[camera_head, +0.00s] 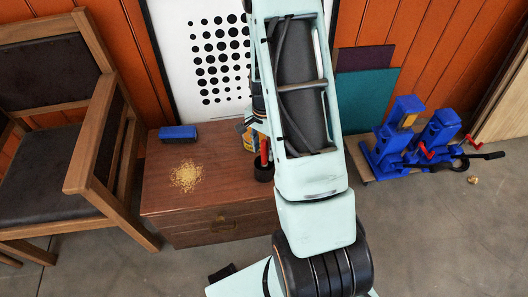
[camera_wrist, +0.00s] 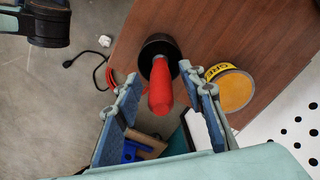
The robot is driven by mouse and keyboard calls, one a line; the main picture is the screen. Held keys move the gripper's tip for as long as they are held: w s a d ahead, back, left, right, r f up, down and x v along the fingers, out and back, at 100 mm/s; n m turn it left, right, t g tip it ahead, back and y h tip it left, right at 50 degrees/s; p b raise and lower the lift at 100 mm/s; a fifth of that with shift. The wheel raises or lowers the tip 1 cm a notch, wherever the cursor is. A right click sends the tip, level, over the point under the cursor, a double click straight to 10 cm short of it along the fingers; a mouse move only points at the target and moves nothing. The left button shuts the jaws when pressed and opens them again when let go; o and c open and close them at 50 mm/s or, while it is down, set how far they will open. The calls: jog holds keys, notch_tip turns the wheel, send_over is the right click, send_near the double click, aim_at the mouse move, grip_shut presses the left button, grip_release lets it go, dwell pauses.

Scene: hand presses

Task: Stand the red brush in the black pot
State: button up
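The red brush (camera_head: 264,152) stands upright with its lower end in the black pot (camera_head: 263,172), near the right end of the wooden cabinet top. In the wrist view the red handle (camera_wrist: 160,88) points toward the camera, and the black pot's rim (camera_wrist: 152,43) shows around and beyond its far end. The bristles are hidden. My gripper (camera_wrist: 162,76) is open, with one blue-padded finger on each side of the handle and a gap on both sides. In the head view the arm hides most of my gripper.
A yellow-labelled can (camera_wrist: 232,88) stands close beside the pot. On the cabinet (camera_head: 220,195) lie a blue block-shaped brush (camera_head: 178,133) and a pile of yellowish crumbs (camera_head: 187,176).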

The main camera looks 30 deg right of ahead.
notch_tip(320, 180, up, 10)
jog(key=shift+r, duration=0.1)
dwell(1.0)
